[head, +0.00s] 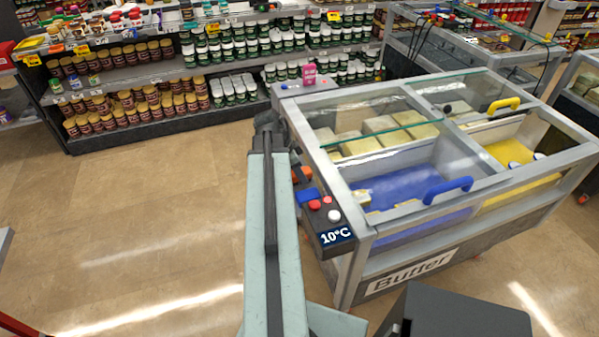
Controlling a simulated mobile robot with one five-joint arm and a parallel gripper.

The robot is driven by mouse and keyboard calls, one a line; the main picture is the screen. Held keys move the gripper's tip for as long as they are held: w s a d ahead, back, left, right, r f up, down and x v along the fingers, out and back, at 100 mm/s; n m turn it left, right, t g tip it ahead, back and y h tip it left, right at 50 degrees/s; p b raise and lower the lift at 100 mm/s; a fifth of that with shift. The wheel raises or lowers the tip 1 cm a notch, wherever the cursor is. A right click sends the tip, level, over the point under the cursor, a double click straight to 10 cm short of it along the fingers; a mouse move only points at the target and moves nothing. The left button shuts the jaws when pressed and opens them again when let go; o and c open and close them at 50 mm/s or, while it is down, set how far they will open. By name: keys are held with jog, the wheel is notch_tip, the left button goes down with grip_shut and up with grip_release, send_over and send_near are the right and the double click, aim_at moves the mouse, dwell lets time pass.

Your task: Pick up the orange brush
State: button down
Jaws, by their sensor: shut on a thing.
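I cannot make out the orange brush for certain. Small orange patches (302,175) show just right of my arm, against the end of the butter freezer. They are too small and too much covered to tell what they belong to. My arm reaches away from me up the middle of the picture and ends in a dark joint near the freezer's far left corner. My gripper and its fingers do not show; the arm hides what lies beyond and below that joint.
The butter freezer (410,258) with glass lids, a blue handle (447,190) and a yellow handle (504,105) fills the right, close to my arm. A pink item (309,75) stands on its far left corner. Shelves of jars (150,82) line the back. The floor (140,220) at left is clear.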

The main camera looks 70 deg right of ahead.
notch_tip(320, 180, up, 9)
jog(key=p, duration=0.8)
jog(key=shift+r, duration=0.2)
jog(key=shift+f, duration=0.15)
